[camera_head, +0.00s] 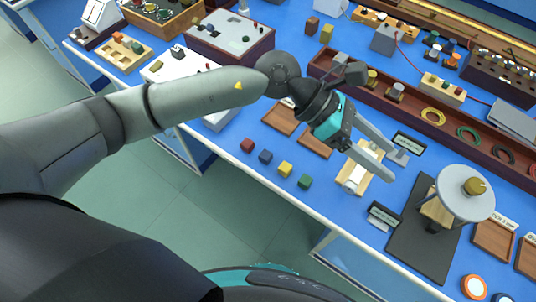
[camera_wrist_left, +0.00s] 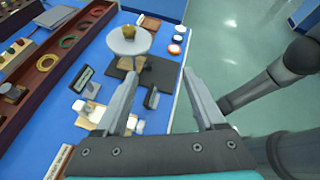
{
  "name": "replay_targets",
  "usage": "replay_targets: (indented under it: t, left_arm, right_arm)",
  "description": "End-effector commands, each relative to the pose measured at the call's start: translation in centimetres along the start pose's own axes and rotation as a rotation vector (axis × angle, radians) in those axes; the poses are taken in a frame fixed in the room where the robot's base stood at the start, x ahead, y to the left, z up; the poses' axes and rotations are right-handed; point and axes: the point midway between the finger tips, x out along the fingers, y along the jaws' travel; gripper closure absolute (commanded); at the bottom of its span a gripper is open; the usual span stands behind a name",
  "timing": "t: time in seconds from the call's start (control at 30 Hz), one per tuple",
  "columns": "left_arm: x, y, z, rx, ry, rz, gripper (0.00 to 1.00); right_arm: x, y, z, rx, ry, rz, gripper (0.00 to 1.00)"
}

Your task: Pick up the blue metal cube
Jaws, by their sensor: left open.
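The blue metal cube (camera_head: 265,157) sits on the blue bench top near its front edge, in a slanting row with a red cube (camera_head: 247,145), a yellow cube (camera_head: 285,170) and a green cube (camera_head: 305,181). My left gripper (camera_head: 393,163) is open and empty, to the right of the row, over the area of a small wooden stand. The left wrist view shows its two fingers (camera_wrist_left: 160,76) spread apart with nothing between them. The cubes do not show in the left wrist view. My right gripper is not in view.
A white round platform (camera_head: 468,198) on a dark base stands to the right, also in the left wrist view (camera_wrist_left: 129,40). A wooden stand with a white cylinder (camera_head: 352,178) lies beside the gripper. Wooden trays (camera_head: 314,141) lie behind the cubes. The bench's front edge is close.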

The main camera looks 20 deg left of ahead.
Motion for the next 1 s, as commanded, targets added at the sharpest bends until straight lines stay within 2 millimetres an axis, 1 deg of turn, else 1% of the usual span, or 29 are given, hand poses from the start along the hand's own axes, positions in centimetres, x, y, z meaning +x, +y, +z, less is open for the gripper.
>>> replay_targets:
  t: [0.03, 0.07, 0.1, 0.17, 0.2, 0.3, 0.33, 0.4, 0.47, 0.53, 0.6, 0.9, 1.0]
  left_arm:
    - [-1.2, 0.9, -2.8, 0.094, 0.164, 0.007, 0.29]
    - [-2.0, 1.4, -4.5, 0.143, 0.260, 0.008, 0.29]
    - [-3.3, 2.2, -6.6, 0.201, 0.381, 0.008, 0.29]
    - [-5.7, 3.5, -9.3, 0.269, 0.555, 0.012, 0.29]
    - [-7.5, 4.3, -10.8, 0.303, 0.660, 0.014, 0.29]
    - [-11.7, 6.0, -13.4, 0.358, 0.876, 0.019, 0.29]
    - [-12.8, 6.3, -13.9, 0.368, 0.927, 0.021, 0.29]
    - [-14.8, 7.0, -14.8, 0.380, 1.019, 0.023, 0.29]
    - [-16.0, 7.3, -15.3, 0.386, 1.070, 0.023, 0.29]
    - [-16.5, 7.6, -15.8, 0.388, 1.102, 0.022, 0.29]
    - [-16.4, 7.8, -16.7, 0.387, 1.113, 0.020, 0.29]
    - [-13.4, 9.0, -22.1, 0.387, 1.110, 0.020, 0.29]
    - [-12.7, 9.3, -23.3, 0.387, 1.108, 0.020, 0.29]
  right_arm:
    - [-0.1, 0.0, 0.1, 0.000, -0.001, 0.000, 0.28]
    - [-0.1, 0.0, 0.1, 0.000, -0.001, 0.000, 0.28]
    - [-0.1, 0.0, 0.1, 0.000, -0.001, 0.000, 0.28]
    - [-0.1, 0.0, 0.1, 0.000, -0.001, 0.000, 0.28]
    - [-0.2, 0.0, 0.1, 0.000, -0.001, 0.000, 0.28]
    - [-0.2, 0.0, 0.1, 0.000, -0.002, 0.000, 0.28]
    - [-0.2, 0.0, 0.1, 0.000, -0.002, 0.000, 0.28]
    - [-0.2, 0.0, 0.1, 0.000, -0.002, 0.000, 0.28]
    - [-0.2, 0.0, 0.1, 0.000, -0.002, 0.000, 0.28]
    - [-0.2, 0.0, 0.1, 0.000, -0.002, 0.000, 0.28]
    - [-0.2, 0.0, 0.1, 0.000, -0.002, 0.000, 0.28]
    - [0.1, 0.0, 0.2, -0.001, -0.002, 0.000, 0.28]
    - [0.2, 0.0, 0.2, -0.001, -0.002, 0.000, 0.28]
